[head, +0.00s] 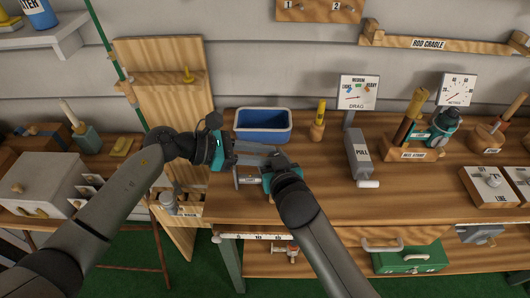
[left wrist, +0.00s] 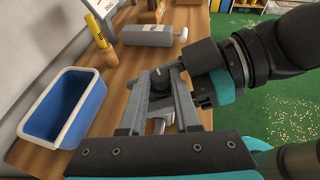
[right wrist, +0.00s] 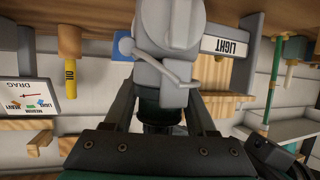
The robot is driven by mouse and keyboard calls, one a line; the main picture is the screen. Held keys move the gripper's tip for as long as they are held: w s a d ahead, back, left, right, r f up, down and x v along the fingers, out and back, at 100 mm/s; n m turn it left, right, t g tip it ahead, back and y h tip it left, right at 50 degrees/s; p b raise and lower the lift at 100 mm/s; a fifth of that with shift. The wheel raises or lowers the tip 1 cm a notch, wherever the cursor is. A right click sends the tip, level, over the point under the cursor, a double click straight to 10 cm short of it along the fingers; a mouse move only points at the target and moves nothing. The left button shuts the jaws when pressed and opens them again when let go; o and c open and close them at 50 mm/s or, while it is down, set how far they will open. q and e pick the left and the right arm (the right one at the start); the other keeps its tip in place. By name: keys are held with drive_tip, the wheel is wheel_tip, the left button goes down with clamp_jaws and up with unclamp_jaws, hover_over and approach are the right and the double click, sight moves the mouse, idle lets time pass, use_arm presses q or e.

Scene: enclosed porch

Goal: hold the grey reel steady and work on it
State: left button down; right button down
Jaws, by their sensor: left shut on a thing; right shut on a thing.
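The grey reel (right wrist: 168,38) shows in the right wrist view as a pale body with a thin crank handle. In the left wrist view the grey reel (left wrist: 160,102) lies between the fingers of my left gripper (left wrist: 158,100), which is shut on it. My right gripper (right wrist: 160,112) is shut on the dark round end of the reel, which also shows as a dark knob (left wrist: 160,78) in the left wrist view. In the head view my left gripper (head: 256,153) and right gripper (head: 276,163) meet above the bench and mostly hide the reel.
A blue bin (head: 263,124) stands just behind the grippers on the wooden bench (head: 325,208). A grey box marked PULL (head: 358,155) stands to the right, below the DRAG gauge (head: 358,92). Open bench lies in front of the grey box.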

use_arm(q)
drive_tip(key=shift+f, duration=0.1)
drive_tip(key=c, duration=0.9)
unclamp_jaws()
drive_tip(key=v, duration=1.2)
